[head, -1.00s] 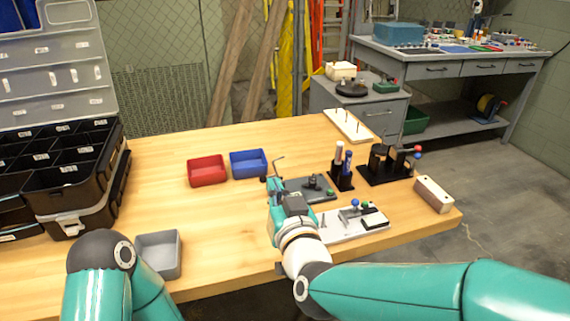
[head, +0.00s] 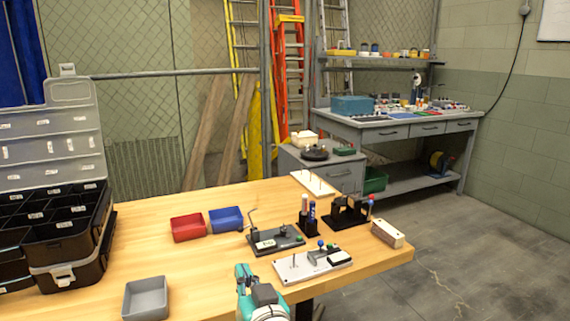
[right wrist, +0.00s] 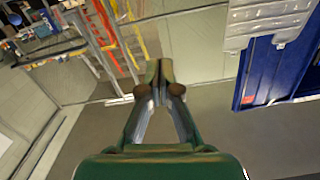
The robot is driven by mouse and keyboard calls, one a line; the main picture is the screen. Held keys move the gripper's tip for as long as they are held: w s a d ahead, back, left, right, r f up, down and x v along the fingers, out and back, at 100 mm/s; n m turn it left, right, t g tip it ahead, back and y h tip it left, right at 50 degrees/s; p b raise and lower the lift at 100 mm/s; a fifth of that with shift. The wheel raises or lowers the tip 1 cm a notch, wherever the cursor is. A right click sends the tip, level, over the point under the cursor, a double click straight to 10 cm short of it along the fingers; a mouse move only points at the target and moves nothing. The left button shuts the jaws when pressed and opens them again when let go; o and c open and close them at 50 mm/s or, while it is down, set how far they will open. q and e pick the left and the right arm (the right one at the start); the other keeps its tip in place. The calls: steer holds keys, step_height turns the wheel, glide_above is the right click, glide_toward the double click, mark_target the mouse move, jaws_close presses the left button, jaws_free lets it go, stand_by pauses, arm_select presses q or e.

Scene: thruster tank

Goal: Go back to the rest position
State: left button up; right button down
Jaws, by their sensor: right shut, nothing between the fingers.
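My right gripper (head: 243,275) shows at the bottom middle of the head view, near the front edge of the wooden table (head: 200,272). In the right wrist view its two fingers (right wrist: 160,75) meet at the tips with nothing between them. Past them, that view shows floor, a blue surface and a workbench, tilted. My left gripper is not in the head view.
Nearest the right gripper are a white fixture plate (head: 300,270), a dark fixture plate (head: 262,246) and a grey bin (head: 146,300). Red (head: 187,228) and blue bins (head: 226,220) stand behind. A black organizer case (head: 70,250) stands left. Floor at right is clear.

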steer(key=w+d+f+m+g+h, duration=0.2)
steer(key=w+d+f+h, duration=0.2)
steer(key=d+f, duration=0.75)
steer(key=s+d+f+m+g, duration=0.1)
steer(key=s+d+f+g, duration=0.2)
steer(key=f, duration=0.6)
steer(key=s+d+f+g+h, duration=0.1)
steer(key=s+d+f, duration=0.25)
steer(key=f, duration=0.45)
steer(key=s+d+f+m+g, duration=0.1)
steer(key=s+d+f+g, duration=0.2)
steer(key=f, duration=0.6)
steer(key=s+a+f+m+g+y, duration=0.1)
steer(key=s+f+g, duration=0.25)
steer(key=s, duration=0.65)
steer(key=s+f+g+y, duration=0.1)
steer(key=s+f+g, duration=0.3)
steer(key=s, duration=0.6)
arm_select(q)
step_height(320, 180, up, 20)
steer(key=p, duration=2)
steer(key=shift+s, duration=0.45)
arm_select(e)
step_height(320, 180, up, 19)
steer(key=t, duration=0.1)
steer(key=shift+w, duration=0.15)
steer(key=shift+a, duration=0.1)
